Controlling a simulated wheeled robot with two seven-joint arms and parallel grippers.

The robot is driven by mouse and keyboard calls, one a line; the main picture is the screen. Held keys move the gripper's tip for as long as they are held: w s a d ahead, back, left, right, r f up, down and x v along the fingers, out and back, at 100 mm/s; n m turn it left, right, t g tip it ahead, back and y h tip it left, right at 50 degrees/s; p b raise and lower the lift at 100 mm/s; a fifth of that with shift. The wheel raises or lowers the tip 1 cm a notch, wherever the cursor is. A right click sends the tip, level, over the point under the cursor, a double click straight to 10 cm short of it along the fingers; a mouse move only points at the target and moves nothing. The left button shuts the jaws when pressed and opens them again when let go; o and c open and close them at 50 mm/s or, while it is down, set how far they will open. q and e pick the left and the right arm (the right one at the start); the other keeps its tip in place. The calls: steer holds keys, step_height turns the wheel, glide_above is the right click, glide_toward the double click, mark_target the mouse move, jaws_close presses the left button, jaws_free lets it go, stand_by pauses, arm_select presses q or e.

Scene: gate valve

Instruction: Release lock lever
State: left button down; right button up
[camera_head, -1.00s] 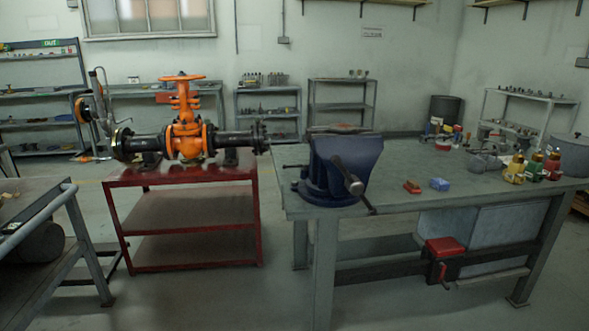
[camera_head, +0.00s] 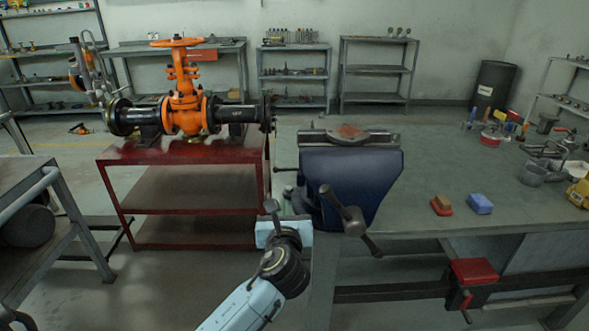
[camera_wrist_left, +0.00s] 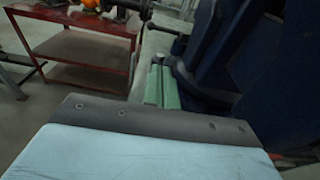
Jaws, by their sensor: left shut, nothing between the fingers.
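The orange gate valve (camera_head: 184,100) stands on the red table, with an orange handwheel on top and black flanged pipe ends on both sides. I cannot make out a distinct lock lever on it at this size. Part of the valve (camera_wrist_left: 95,5) shows at the top edge of the left wrist view. My left gripper (camera_head: 289,205) is in front of the valve's table, lower right of the valve and apart from it, close to the left side of the blue vise. Its green fingers (camera_wrist_left: 162,80) are shut and empty. My right gripper is not in view.
The blue vise (camera_head: 345,185) with its handle is mounted on the grey workbench (camera_head: 415,195) to the right. The red table (camera_head: 235,155) has open floor before it. A grey cart (camera_head: 40,185) stands at left. Shelves line the back wall.

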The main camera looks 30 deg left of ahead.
mark_target(291, 170)
arm_select(q)
steer(key=shift+s+r, duration=0.1)
steer(key=shift+r, duration=0.1)
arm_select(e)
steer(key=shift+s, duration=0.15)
